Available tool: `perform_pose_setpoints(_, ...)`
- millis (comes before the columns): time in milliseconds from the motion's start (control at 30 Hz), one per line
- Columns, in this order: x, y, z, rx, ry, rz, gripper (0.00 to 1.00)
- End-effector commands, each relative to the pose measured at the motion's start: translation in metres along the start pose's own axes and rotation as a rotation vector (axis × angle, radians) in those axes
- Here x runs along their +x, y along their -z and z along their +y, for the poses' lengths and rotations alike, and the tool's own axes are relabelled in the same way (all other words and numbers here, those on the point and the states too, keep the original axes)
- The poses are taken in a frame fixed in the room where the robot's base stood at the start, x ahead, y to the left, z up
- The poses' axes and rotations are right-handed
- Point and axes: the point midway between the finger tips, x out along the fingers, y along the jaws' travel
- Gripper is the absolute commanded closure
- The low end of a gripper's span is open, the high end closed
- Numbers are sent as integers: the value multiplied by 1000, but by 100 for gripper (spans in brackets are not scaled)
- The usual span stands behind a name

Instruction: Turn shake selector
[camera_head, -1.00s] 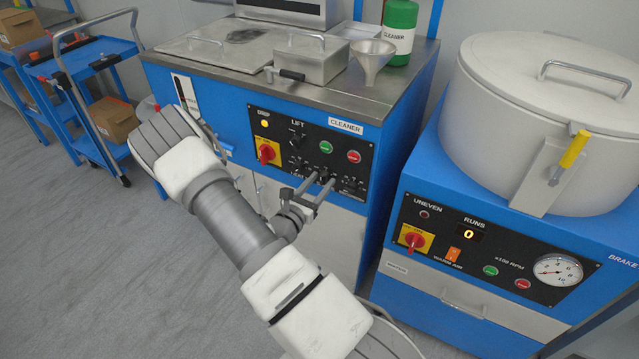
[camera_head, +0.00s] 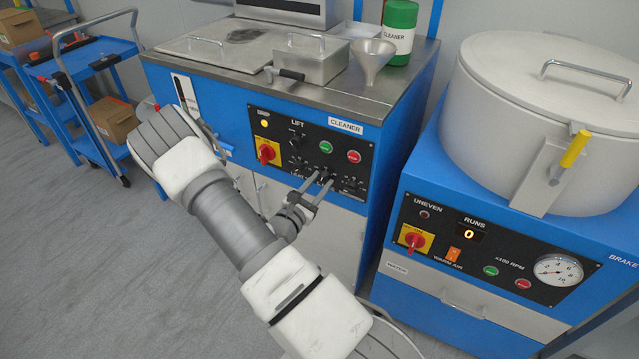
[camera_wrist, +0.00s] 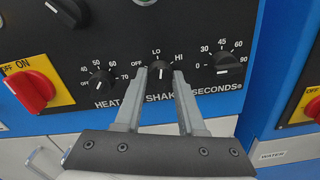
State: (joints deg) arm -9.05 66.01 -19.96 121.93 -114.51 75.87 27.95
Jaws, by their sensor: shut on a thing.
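The shake selector (camera_wrist: 160,71) is a small black knob with a pale line on its face, in the middle of the wrist view. OFF, LO and HI are printed around it, and the line looks roughly upright, towards LO. My gripper (camera_wrist: 160,76) is shut on this knob, with one grey finger on each side. In the head view my gripper (camera_head: 324,178) reaches the lower part of the black cleaner panel (camera_head: 340,150); the knob is too small to make out there.
The heat knob (camera_wrist: 101,82) is left of the selector and the seconds knob (camera_wrist: 222,62) right of it. A lift knob (camera_wrist: 66,10) is above left. A red switch (camera_wrist: 30,90) is at the left. The spinner (camera_head: 480,240) stands close on the right.

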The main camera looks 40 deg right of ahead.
Motion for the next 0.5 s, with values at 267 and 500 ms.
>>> perform_pose_setpoints(267, 0, 2, 0, 261, 0, 2, 100)
perform_pose_setpoints(500, 0, 2, 0, 479, 0, 2, 100)
